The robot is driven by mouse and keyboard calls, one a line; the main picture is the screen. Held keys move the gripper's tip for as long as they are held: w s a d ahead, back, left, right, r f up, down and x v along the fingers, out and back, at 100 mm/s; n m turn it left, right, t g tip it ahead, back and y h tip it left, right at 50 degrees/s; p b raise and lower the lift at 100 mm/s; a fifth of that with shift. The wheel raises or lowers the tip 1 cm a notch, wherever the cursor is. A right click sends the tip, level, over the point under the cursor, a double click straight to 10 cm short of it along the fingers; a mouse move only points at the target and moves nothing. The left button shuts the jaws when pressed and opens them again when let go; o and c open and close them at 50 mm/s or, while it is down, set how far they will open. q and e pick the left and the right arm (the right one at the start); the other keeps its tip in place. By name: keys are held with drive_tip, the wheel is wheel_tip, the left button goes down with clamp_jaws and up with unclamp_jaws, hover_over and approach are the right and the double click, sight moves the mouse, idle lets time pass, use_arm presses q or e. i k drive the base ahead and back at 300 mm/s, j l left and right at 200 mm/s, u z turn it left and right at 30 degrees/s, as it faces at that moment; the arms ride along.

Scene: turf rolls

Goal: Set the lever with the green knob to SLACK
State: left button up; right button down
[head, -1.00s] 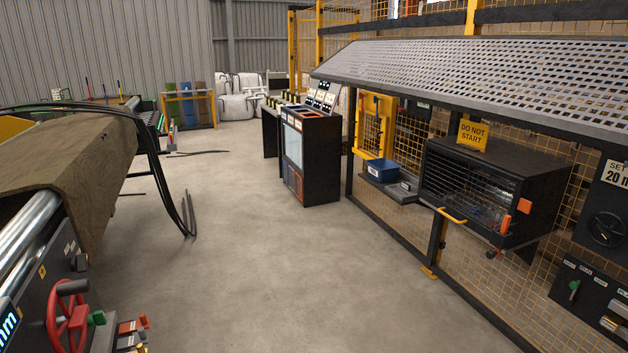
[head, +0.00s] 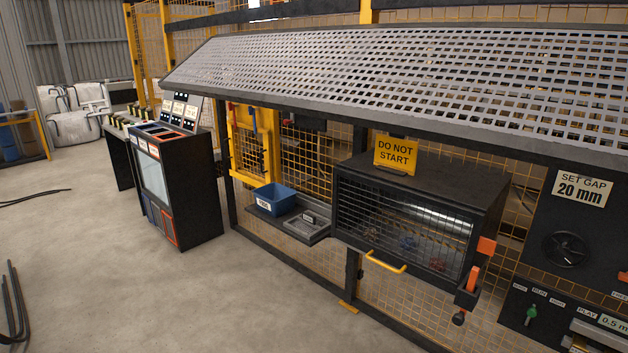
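The lever with the green knob (head: 531,312) is at the lower right of the head view, on a dark control panel (head: 512,310). Several small white labels sit in a row above it. They are too small to read surely, so I cannot tell which setting the lever is at. The knob stands roughly below the middle label. Neither of my grippers is in view.
A guarded cabinet (head: 400,178) with a yellow DO NOT START sign (head: 396,155) juts out left of the panel. A black handwheel (head: 566,249) is above the lever. A perforated canopy (head: 400,80) overhangs. Open concrete floor (head: 120,280) lies at left.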

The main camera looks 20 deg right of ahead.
sight(531, 312)
drive_tip(key=i+z, duration=0.6)
drive_tip(key=z, duration=0.2)
drive_tip(key=i+z, duration=0.35)
drive_tip(key=k+j, duration=0.05)
